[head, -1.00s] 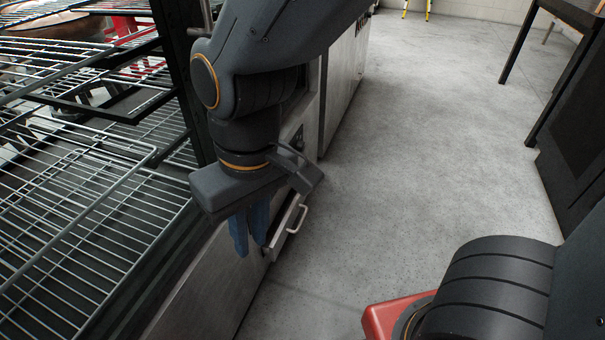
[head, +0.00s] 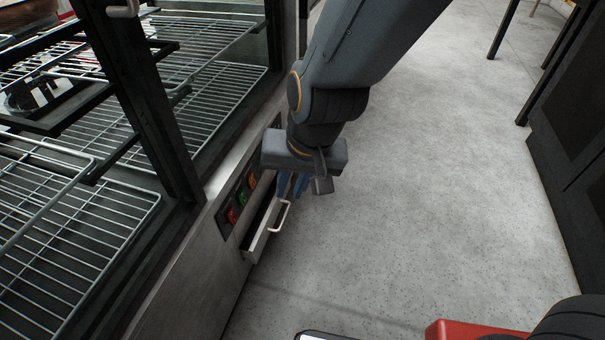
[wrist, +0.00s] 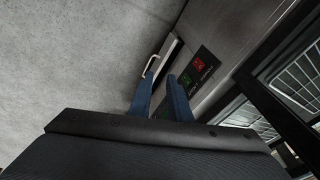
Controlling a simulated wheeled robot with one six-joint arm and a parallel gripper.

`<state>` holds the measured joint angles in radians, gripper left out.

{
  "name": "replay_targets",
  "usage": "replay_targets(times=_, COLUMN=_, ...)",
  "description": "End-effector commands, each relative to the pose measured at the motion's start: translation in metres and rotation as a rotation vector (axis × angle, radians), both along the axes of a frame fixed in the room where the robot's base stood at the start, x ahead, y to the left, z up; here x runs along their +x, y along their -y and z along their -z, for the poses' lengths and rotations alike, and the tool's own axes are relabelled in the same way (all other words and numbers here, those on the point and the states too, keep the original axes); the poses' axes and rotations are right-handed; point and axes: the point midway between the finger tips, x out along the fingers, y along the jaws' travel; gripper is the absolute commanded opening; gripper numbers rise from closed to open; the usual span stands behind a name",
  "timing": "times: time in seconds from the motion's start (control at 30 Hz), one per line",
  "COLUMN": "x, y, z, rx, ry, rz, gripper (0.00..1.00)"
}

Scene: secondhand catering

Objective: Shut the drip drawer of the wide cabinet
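The drip drawer (head: 256,246) is a shallow pale drawer low in the steel front of the wide cabinet (head: 185,295). It stands partly pulled out, with a dark gap behind its front. Its pale bar handle (head: 284,217) faces the aisle and also shows in the wrist view (wrist: 151,66). My gripper (head: 290,188) points down near the far end of the drawer. Its blue fingers (wrist: 160,80) are slightly apart with nothing between them. In the wrist view the fingertips appear close to the handle; I cannot tell whether they touch it.
Red, green and orange switches (head: 241,196) sit on the cabinet front above the drawer. Wire racks (head: 75,240) fill the cabinet. The grey floor (head: 420,200) to the right is clear, with a dark unit (head: 575,150) along the far right.

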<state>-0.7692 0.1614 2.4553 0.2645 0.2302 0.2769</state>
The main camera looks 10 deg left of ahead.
Motion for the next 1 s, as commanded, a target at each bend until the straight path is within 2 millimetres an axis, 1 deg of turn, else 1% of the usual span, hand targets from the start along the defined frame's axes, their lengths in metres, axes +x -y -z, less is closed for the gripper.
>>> replay_targets(times=0.03, x=0.013, y=-0.013, z=0.025, rx=0.022, ry=0.015, rz=0.057, gripper=0.17)
replay_targets(times=0.13, x=0.04, y=-0.038, z=0.06, rx=0.082, ry=0.06, rz=0.179, gripper=0.17)
replay_targets(times=0.2, x=0.059, y=-0.051, z=0.086, rx=0.118, ry=0.099, rz=0.265, gripper=0.17)
replay_targets(times=0.27, x=0.073, y=-0.061, z=0.108, rx=0.153, ry=0.132, rz=0.338, gripper=0.17)
replay_targets(times=0.3, x=0.082, y=-0.066, z=0.123, rx=0.176, ry=0.154, rz=0.385, gripper=0.17)
replay_targets(times=0.43, x=0.108, y=-0.078, z=0.171, rx=0.253, ry=0.235, rz=0.531, gripper=0.17)
replay_targets(times=0.6, x=0.133, y=-0.079, z=0.232, rx=0.358, ry=0.359, rz=0.698, gripper=0.17)
replay_targets(times=0.67, x=0.137, y=-0.077, z=0.251, rx=0.398, ry=0.405, rz=0.743, gripper=0.17)
replay_targets(times=0.8, x=0.136, y=-0.073, z=0.292, rx=0.504, ry=0.516, rz=0.822, gripper=0.17)
replay_targets(times=0.9, x=0.132, y=-0.065, z=0.314, rx=0.58, ry=0.591, rz=0.857, gripper=0.17)
replay_targets(times=1.0, x=0.127, y=-0.058, z=0.328, rx=0.646, ry=0.649, rz=0.873, gripper=0.17)
